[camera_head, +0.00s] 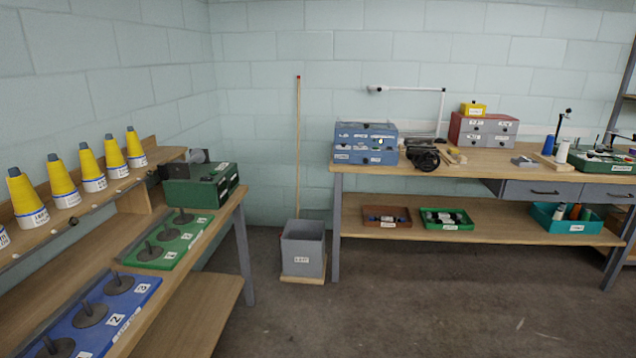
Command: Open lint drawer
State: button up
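No label reading lint is legible, so I cannot tell which drawer is the lint drawer. A blue cabinet (346,147) with small labelled drawers stands at the left end of the far bench. A red cabinet (456,127) with grey drawer fronts (486,127) stands further right. A green box (196,195) with labelled fronts sits on the left bench. My gripper is not in view.
The left bench (205,240) carries yellow cones (60,181), a green spindle board (180,237) and a blue one (105,312). A grey labelled bin (302,253) and a tall pole (297,150) stand between the benches. The concrete floor (420,295) ahead is clear.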

aim_at(356, 159)
jog(key=i, duration=1.95)
jog(key=i+z, duration=0.1)
jog(key=i, duration=0.45)
jog(key=i+j+z, duration=0.1)
jog(key=i, duration=0.45)
jog(key=i+j+z, duration=0.1)
jog(key=i, duration=0.45)
